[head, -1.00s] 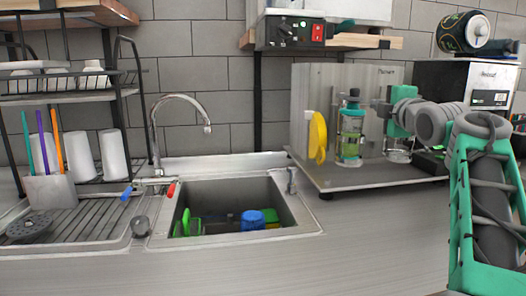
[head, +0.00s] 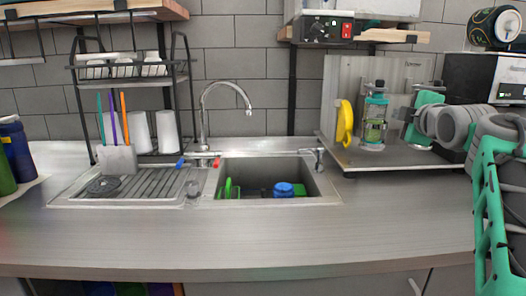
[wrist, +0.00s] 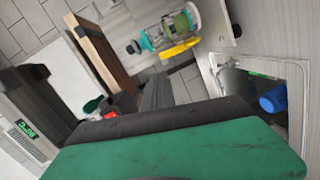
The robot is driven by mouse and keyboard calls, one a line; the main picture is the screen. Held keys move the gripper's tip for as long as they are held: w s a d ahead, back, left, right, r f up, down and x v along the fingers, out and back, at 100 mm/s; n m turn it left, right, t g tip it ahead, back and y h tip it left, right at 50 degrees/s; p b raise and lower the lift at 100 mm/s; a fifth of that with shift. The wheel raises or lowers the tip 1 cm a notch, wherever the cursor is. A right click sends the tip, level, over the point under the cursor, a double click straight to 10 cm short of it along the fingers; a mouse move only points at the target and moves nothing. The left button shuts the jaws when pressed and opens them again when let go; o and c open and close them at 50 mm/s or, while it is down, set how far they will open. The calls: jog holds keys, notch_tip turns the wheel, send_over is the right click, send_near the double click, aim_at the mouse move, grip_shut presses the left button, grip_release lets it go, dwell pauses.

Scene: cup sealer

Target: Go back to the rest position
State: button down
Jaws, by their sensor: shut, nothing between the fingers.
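My gripper (head: 418,120) is at the right in the head view, at the end of my grey and green arm, which reaches in from the right edge. It appears in front of the metal stand (head: 350,155), to the right of the clear and green device (head: 375,125) with a yellow disc (head: 345,122). A gap shows between gripper and device. The gripper is shut and empty. In the wrist view a green and black part of my gripper (wrist: 190,150) fills the lower middle. The green device also shows at the top of that view (wrist: 172,30).
A sink (head: 262,203) holding green and blue items is in the middle. A dish rack (head: 130,82) with white cups stands at the left. The front counter (head: 270,240) is clear. A dark appliance (head: 470,78) stands at the back right.

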jog(key=s+a+f+m+g+y+p, duration=0.1)
jog(key=s+a+f+m+g+p, duration=0.75)
jog(key=a+f, duration=0.45)
jog(key=s+a+f+m+g+p, duration=0.2)
jog(key=s+f, duration=0.5)
jog(key=s, duration=0.4)
jog(key=s+a+f+m+g+p, duration=0.2)
jog(key=s+a+f+m+p, duration=0.2)
jog(key=s, duration=0.7)
notch_tip(320, 180, down, 3)
jog(key=shift+s+r+g+p, duration=0.15)
jog(key=shift+g+p, duration=0.2)
jog(key=shift+p, duration=0.1)
jog(key=c, duration=2.1)
grip_release()
jog(key=shift+a, duration=0.1)
